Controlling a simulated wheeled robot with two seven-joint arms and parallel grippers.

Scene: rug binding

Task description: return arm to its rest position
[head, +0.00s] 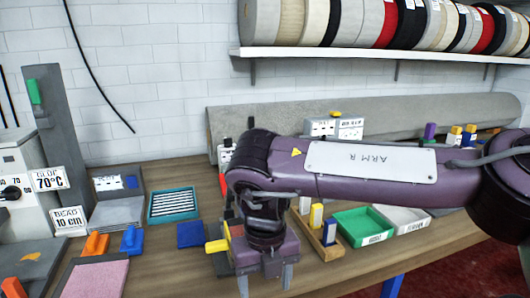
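My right arm, labelled "ARM R", comes in from the right and crosses the middle of the head view. Its gripper (266,281) points down over the front of the wooden table (190,268). Its two grey fingers stand apart, and I see nothing between them. A yellow piece (217,245) shows at the left side of the gripper; I cannot tell whether it touches it. The arm hides part of the table behind it. My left gripper is not in view.
A green tray (362,226) and a white tray (403,218) lie right of the gripper. A blue pad (191,234), a teal-framed tray (173,204) and a pink pad (95,280) lie left. A rolled grey rug (270,113) lies behind, under a shelf (400,54) of tape rolls.

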